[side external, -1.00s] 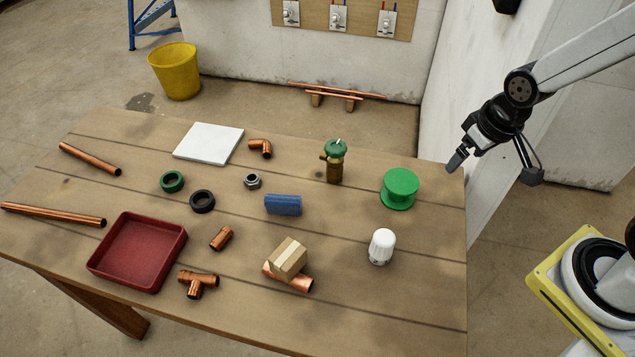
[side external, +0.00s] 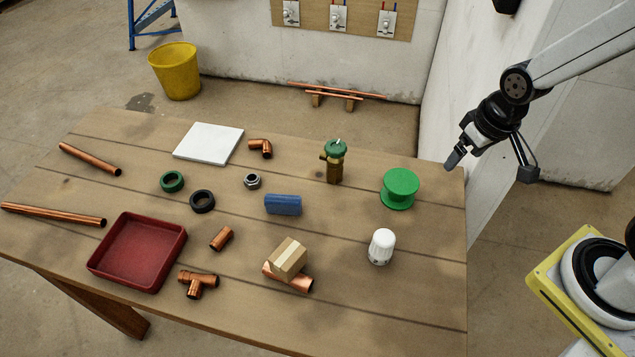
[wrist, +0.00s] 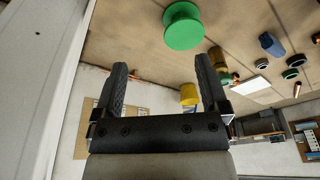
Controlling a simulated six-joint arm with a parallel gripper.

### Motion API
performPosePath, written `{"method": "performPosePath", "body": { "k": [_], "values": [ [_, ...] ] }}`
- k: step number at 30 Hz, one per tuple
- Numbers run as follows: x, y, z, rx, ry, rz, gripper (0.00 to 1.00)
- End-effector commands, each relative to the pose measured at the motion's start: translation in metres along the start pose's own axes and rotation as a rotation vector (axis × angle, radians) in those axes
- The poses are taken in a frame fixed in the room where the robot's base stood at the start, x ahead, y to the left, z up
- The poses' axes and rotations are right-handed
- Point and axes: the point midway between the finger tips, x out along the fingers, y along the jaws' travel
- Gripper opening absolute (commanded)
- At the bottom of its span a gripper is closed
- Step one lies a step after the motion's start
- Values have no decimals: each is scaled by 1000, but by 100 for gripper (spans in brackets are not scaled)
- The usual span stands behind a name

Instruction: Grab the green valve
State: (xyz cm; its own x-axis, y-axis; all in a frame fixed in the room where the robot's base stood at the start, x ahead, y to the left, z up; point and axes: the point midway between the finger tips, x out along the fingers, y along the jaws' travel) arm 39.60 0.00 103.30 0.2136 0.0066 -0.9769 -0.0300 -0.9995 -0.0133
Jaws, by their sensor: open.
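The green valve (side external: 334,165) stands upright at the back right of the wooden table, with a brass body and a green top. In the wrist view its brass body (wrist: 216,56) shows near one finger, which hides part of it. My gripper (side external: 456,160) is at the table's right edge, above it and well to the right of the valve. In the wrist view my gripper (wrist: 163,75) has its two dark fingers wide apart with nothing between them.
A green spool (side external: 400,187) stands between my gripper and the valve, with a white knob (side external: 381,246) in front of it. A blue block (side external: 283,204), copper fittings, rings and a red tray (side external: 138,252) lie further left. A wall rises right of the table.

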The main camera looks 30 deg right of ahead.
Motion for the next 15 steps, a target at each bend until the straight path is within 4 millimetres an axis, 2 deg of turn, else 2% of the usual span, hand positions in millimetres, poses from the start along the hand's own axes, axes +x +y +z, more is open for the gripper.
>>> {"method": "performPosePath", "body": {
  "k": [8,15],
  "values": [
    [16,-4,-23,196,-116,-42,94],
    [40,-14,-52,451,-271,-112,94]
  ]
}}
